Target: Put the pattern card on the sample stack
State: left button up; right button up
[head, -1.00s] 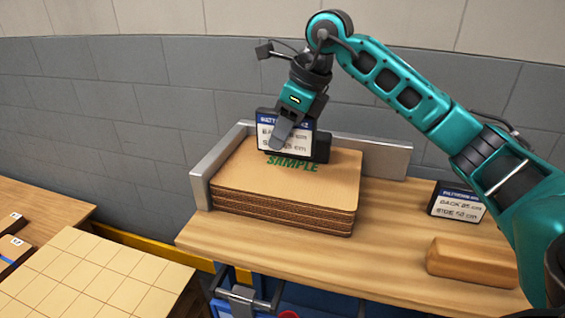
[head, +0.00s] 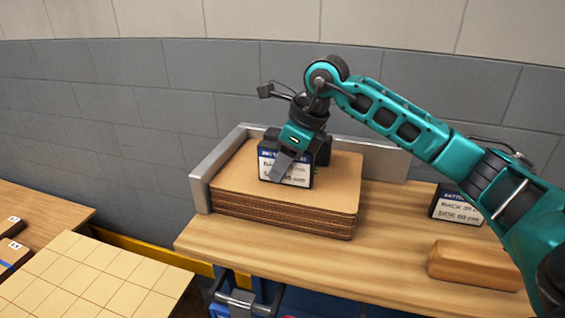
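The sample stack (head: 240,178) is a pile of brown cardboard sheets on the wooden bench. The pattern card (head: 267,171) is a dark-framed card with a blue header and white printed face. It stands roughly upright at the middle of the stack's top, its lower edge at or very near the top sheet. My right gripper (head: 287,167) reaches down from above and is shut on the card, one finger across its face. The card and gripper hide the green SAMPLE lettering. My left gripper is not in view.
A grey metal guide (head: 213,174) borders the stack's left and back. A second printed card (head: 457,208) and a wooden block (head: 475,263) sit on the bench (head: 385,250) at the right. A tiled tan surface (head: 95,280) lies at lower left.

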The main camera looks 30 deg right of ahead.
jog(key=o, duration=0.3)
jog(key=shift+o, duration=0.2)
jog(key=shift+r, duration=0.25)
jog(key=p+v, duration=0.1)
jog(key=v, duration=1.1)
jog(key=shift+f, duration=0.1)
jog(key=shift+a, duration=0.1)
